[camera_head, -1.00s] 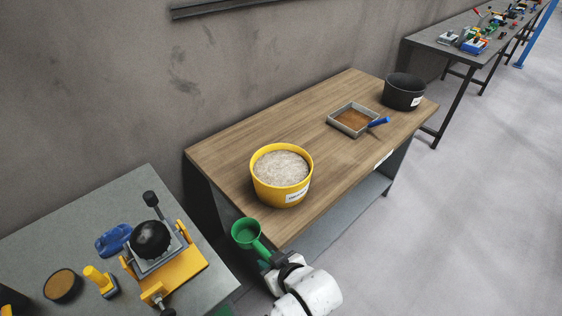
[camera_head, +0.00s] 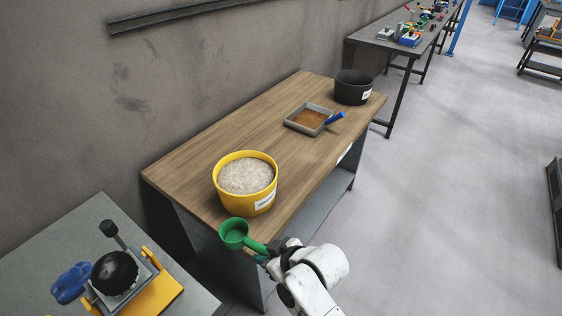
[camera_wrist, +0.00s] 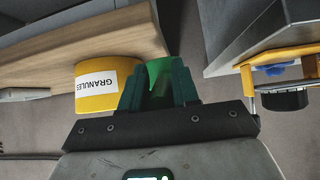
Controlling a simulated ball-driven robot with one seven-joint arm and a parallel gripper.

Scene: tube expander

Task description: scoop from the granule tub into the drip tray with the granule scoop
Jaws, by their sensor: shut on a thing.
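The yellow granule tub (camera_head: 246,182), full of pale granules, stands on the near end of the wooden table. In the wrist view its label reads GRANULES on the yellow wall (camera_wrist: 92,98). My gripper (camera_head: 270,250) is shut on the handle of the green granule scoop (camera_head: 236,233), whose cup is in front of and just below the tub in the head view. The scoop also shows in the wrist view (camera_wrist: 158,72), between my fingers (camera_wrist: 158,90). I cannot see anything in the cup. The drip tray (camera_head: 290,124), grey and square with a brown layer inside, lies farther back on the table.
A blue-handled tool (camera_head: 335,118) rests at the tray's right edge. A black bucket (camera_head: 353,88) stands at the table's far end. A grey bench (camera_head: 45,250) with a yellow device (camera_head: 155,300) is at lower left.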

